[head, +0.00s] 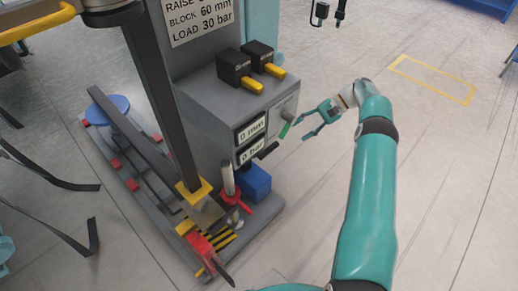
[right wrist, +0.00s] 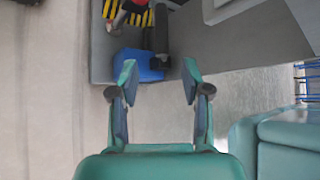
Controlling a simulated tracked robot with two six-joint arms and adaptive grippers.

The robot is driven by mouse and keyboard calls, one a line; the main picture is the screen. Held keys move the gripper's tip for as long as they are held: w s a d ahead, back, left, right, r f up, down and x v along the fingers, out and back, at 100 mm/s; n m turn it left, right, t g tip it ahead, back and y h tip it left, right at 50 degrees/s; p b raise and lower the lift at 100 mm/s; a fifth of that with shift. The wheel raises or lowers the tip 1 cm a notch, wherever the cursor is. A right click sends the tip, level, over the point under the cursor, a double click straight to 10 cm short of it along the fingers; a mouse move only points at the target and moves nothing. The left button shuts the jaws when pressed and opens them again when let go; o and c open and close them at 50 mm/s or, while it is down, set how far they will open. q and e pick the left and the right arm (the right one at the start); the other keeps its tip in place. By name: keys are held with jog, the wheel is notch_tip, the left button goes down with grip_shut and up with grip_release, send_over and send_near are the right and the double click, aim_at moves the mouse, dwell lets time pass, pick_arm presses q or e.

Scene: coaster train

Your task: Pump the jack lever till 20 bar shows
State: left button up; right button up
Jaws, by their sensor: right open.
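The grey jack console (head: 215,115) carries two white displays: the upper one (head: 251,129) reads 0 mm and the lower one (head: 252,151) reads 0 bar. A dark bar, which looks like the jack lever (head: 268,150), sticks out above a blue box (head: 256,182) at the console's foot. In the right wrist view the dark bar (right wrist: 161,35) stands beside the blue box (right wrist: 140,64), beyond the fingertips. My right gripper (head: 301,130) is open and empty, right of the console and apart from the bar. My left gripper is not in view.
Two black switch boxes with yellow handles (head: 252,84) sit on the console. Red clamp-like parts (head: 202,250) stand low on the base.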

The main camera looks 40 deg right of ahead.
aim_at(263, 154)
jog(key=b+x, duration=0.3)
jog(key=x, duration=1.3)
jog(key=shift+w+a+f+b, duration=0.15)
jog(key=shift+w+a+b, duration=0.1)
jog(key=shift+b, duration=0.1)
grip_shut()
